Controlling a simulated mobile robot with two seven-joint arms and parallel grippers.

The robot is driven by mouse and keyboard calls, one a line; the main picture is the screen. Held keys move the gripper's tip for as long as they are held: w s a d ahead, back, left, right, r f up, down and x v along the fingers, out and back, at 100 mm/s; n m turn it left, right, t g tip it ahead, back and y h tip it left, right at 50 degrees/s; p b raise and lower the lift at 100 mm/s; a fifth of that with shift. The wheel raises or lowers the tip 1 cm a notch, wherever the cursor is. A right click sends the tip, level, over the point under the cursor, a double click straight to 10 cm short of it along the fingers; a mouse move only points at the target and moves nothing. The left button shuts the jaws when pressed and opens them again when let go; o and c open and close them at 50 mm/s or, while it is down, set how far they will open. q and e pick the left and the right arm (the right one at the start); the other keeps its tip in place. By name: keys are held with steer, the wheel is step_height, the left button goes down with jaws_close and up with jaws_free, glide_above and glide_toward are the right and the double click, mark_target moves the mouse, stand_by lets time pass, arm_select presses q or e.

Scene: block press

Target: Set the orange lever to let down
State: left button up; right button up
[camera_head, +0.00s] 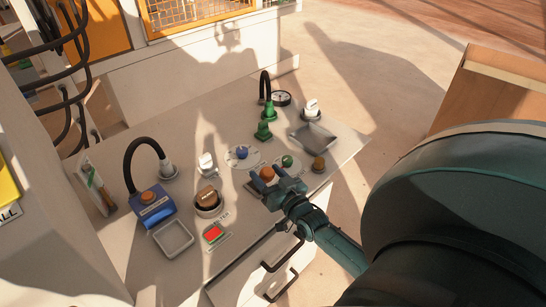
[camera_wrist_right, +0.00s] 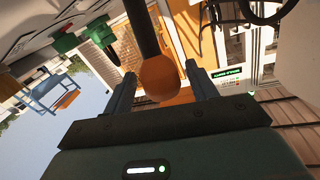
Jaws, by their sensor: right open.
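The orange lever knob (camera_head: 267,173) shows in the head view on the panel top, just beyond the fingertips of my right gripper (camera_head: 275,185). In the right wrist view the round orange knob (camera_wrist_right: 160,77) sits on a dark rod (camera_wrist_right: 144,30), between my two open fingers. I see gaps on both sides of the knob, so the fingers look apart from it. The lever's base is largely hidden by my gripper in the head view. My left gripper is not in view.
Dark drawer handles (camera_head: 283,255) are below the front edge.

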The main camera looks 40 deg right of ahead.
steer(key=s+a, duration=0.1)
steer(key=s, duration=1.2)
steer(key=shift+a, duration=0.25)
